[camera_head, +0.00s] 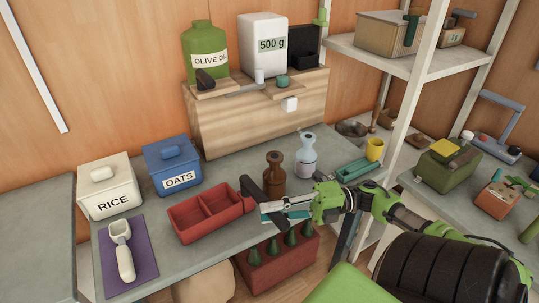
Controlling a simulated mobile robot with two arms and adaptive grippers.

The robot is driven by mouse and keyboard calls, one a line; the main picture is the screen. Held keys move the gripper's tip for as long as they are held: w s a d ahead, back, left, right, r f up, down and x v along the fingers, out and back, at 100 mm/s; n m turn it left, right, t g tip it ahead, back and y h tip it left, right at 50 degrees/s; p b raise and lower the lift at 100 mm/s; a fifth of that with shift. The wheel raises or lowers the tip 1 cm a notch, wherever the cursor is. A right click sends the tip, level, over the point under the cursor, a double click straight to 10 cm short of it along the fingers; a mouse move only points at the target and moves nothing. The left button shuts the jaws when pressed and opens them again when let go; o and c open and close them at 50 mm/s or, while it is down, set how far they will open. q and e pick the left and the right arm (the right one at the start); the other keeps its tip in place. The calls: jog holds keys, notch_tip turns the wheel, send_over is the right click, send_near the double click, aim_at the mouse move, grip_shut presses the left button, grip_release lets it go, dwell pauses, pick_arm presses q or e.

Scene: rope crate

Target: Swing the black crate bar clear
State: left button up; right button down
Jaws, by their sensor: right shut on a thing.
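The black bar (254,192) is a dark, thick piece slanting from the right end of the red two-compartment tray (186,228) down toward the table's front edge. My right gripper (272,211) comes in from the right and is shut on the bar near its front end; its fingers hide part of it. Below the table edge stands a dark red crate (268,281) holding several dark green pointed bottles. I cannot tell how the bar is attached. My left gripper is not in view.
A brown bottle (275,175) and a pale bottle (306,157) stand close behind my right gripper. A teal tray (357,170) and yellow cup (375,149) lie to the right, beside a white shelf post (409,110). Rice and oats boxes stand at left.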

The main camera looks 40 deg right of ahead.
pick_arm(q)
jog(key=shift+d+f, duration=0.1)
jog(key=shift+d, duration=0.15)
pick_arm(e)
jog(key=shift+d+g, duration=0.25)
jog(key=shift+g, duration=0.05)
jog(key=c, duration=1.8)
grip_release()
jog(key=shift+w+a, duration=0.1)
jog(key=shift+c, duration=0.2)
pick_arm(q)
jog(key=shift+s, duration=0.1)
pick_arm(e)
jog(key=v, duration=1.2)
jog(key=shift+f, duration=0.2)
